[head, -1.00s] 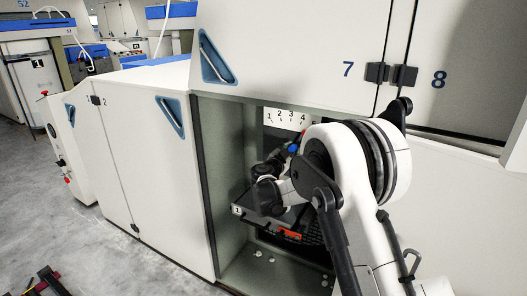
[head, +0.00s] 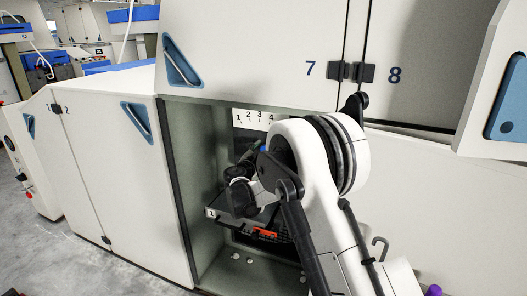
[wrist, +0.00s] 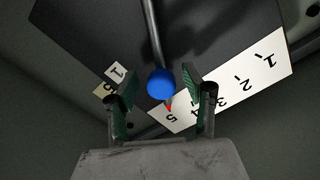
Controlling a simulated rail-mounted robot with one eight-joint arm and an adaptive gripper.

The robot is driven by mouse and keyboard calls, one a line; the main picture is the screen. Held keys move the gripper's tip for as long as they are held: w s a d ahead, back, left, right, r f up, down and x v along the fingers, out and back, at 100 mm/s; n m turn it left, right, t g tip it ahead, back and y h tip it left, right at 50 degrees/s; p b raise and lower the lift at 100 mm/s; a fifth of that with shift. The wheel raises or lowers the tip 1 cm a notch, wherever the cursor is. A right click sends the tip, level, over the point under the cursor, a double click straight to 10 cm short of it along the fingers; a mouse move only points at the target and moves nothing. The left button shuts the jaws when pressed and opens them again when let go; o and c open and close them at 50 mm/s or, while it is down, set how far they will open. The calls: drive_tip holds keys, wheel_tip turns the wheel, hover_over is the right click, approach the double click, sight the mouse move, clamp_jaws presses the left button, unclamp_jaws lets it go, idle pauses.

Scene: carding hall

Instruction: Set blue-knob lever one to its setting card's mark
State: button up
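The blue knob (wrist: 161,82) sits at the end of a grey lever shaft (wrist: 152,30) in the wrist view. My gripper (wrist: 158,92) is open, with a green-padded finger on each side of the knob and gaps showing. A white scale card (wrist: 265,75) is numbered 1 to 5, and a red pointer tip (wrist: 168,108) is near its 5. A small tan card (wrist: 103,90) reads 5, beside a white plate (wrist: 115,74) reading 1. In the head view the scale card (head: 253,118) is in the open bay and my arm hides most of the knob.
The bay's left wall (head: 203,170) and the panel above (head: 250,60) bound the opening. Door 2 (head: 120,180) is shut at left. Inside, a black part with an orange-red piece (head: 265,233) lies below my gripper. The floor (head: 70,250) at left is clear.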

drive_tip(key=v, duration=1.2)
